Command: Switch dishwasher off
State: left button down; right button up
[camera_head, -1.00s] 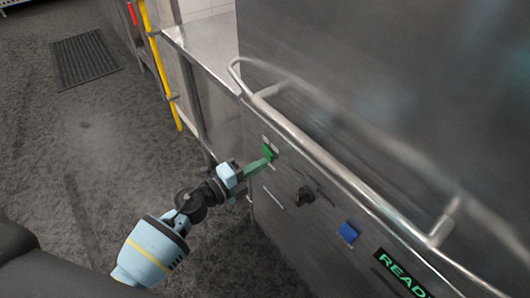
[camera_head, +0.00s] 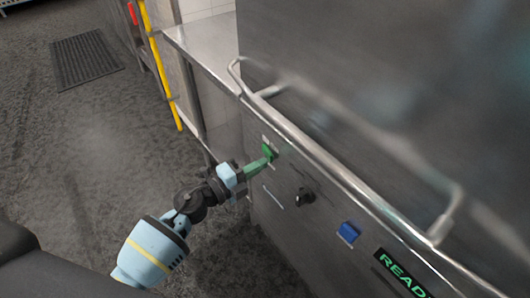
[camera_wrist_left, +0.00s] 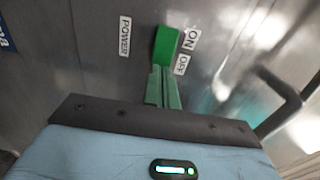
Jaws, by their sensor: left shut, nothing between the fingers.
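The dishwasher (camera_head: 330,235) is a steel machine with a front control panel. Its green power switch (camera_head: 268,151) sits at the left end of the panel. In the left wrist view the green switch (camera_wrist_left: 166,45) lies beside a POWER label (camera_wrist_left: 125,36), an ON label (camera_wrist_left: 191,40) and an OFF label (camera_wrist_left: 181,65). My left gripper (camera_head: 268,160) is shut and empty, with its green fingertips at the lower end of the switch. In the left wrist view the fingertips (camera_wrist_left: 162,72) appear to meet the switch; I cannot tell whether they press it. My right gripper is not in view.
A long steel handle bar (camera_head: 340,170) runs above the panel. A black knob (camera_head: 305,197), a blue button (camera_head: 348,233) and a display (camera_head: 402,274) reading "READ", cut off, lie to the right. A steel counter (camera_head: 205,50) and yellow pipe (camera_head: 158,65) stand behind.

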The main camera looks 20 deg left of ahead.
pick_arm(q)
jog(key=shift+w+d, duration=0.45)
jog(key=shift+w, duration=0.15)
dwell(1.1)
jog(key=shift+s, duration=0.1)
jog(key=shift+v, duration=1.3)
jog(key=shift+p+v, duration=0.4)
jog(key=shift+v, duration=2.25)
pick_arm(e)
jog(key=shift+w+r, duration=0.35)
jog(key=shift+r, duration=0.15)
